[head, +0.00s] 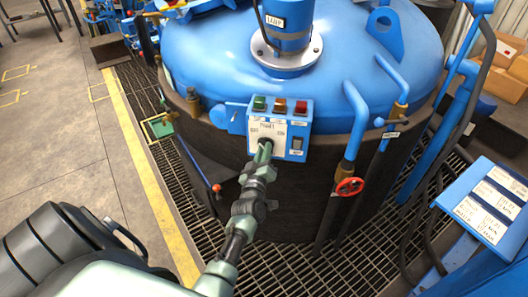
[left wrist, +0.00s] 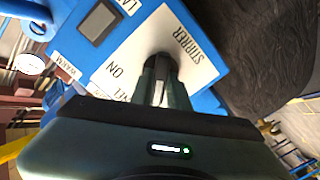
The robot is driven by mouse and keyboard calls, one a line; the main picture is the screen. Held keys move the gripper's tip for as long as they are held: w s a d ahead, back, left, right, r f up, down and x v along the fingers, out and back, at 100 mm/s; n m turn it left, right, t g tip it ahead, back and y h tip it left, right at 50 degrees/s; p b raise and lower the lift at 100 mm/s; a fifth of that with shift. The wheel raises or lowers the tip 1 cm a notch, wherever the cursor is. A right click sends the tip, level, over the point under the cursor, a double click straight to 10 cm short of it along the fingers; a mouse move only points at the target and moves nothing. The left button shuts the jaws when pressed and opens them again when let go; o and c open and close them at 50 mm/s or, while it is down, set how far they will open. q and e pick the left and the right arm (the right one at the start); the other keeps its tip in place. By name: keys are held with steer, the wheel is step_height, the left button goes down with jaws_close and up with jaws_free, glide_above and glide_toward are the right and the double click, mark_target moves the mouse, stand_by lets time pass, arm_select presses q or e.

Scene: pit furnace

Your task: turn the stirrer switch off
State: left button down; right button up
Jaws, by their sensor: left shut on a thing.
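The blue control box (head: 297,155) is on the side of the big blue furnace lid, in the middle of the head view. It has a white label plate, marked STIRRER and ON in the left wrist view (left wrist: 135,50). The dark stirrer switch (left wrist: 163,62) stands on this plate, between the fingertips of my left gripper (left wrist: 162,80). My left gripper (head: 263,152) is shut on the switch, at the lower left of the box. The fingers cover much of the switch, so its exact setting is hard to read. My right gripper is out of view.
Green, orange and red buttons (head: 280,105) top the box, and a small rocker switch (head: 297,143) is at its lower right. Blue pipes with a red handwheel (head: 350,187) stand to the right. A blue sign stand (head: 485,210) is at the far right. Grating surrounds the furnace.

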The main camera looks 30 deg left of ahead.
arm_select(q)
steer(key=shift+n, duration=0.6)
steer(key=shift+w+d+r, duration=0.1)
steer(key=c, duration=1.4)
jaws_free()
steer(key=shift+o, duration=0.2)
steer(key=p+v, duration=0.3)
steer(key=v, duration=0.4)
steer(key=shift+s+f, duration=0.2)
steer(key=shift+s, duration=0.05)
